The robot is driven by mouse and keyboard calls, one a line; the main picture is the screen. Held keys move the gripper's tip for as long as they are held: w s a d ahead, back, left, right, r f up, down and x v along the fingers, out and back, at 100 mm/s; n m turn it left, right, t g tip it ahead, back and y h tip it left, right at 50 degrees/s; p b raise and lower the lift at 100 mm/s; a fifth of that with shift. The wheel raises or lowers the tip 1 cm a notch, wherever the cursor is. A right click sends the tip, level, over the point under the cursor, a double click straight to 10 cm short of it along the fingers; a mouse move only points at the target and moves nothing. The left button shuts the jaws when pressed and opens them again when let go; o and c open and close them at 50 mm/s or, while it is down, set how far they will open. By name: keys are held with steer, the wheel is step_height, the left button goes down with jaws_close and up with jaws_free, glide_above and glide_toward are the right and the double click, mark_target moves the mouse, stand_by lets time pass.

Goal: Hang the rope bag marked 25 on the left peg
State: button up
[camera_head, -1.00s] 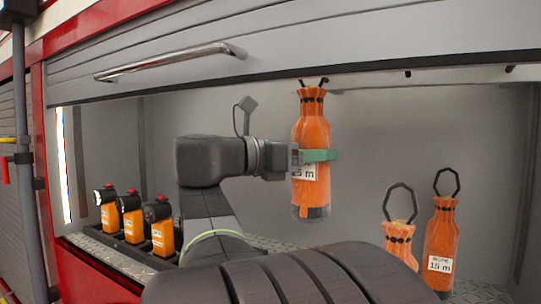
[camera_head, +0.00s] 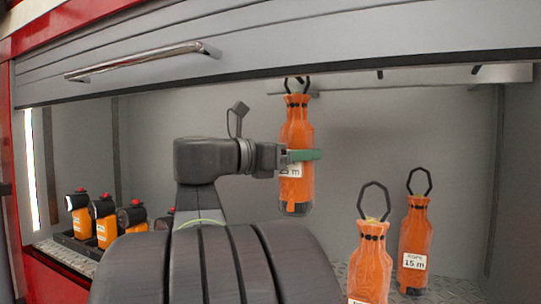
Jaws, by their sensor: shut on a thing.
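My gripper (camera_head: 303,155) has green fingertips and is shut on an orange rope bag (camera_head: 297,125), holding it upright in the air inside the locker. The bag's label (camera_head: 290,171) is partly covered by the gripper; only the end, "5 m", reads clearly. Its dark loop (camera_head: 297,84) stands up just below the shutter's lower edge, in front of a thin rail. I cannot tell whether the loop touches a peg. Two dark pegs, a middle one (camera_head: 380,74) and a right one (camera_head: 475,69), show under the shutter. The left peg cannot be made out clearly near the loop.
A rope bag marked 15 m (camera_head: 415,245) stands on the locker floor at right, with another orange bag (camera_head: 371,262) nearer, its label cut off. Several orange lamps (camera_head: 105,222) stand at left. The raised shutter (camera_head: 300,40) hangs low above the held bag.

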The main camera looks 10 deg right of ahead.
steer(key=shift+w+d+f, duration=0.15)
steer(key=shift+w+f, duration=0.1)
steer(key=shift+f, duration=0.2)
steer(key=shift+w+d+f, duration=0.15)
steer(key=shift+w+f, duration=0.05)
steer(key=shift+f, duration=0.2)
stand_by(0.3)
steer(key=o, duration=1.7)
steer(key=shift+f, duration=0.15)
steer(key=b+v, duration=0.2)
steer(key=v, duration=1.2)
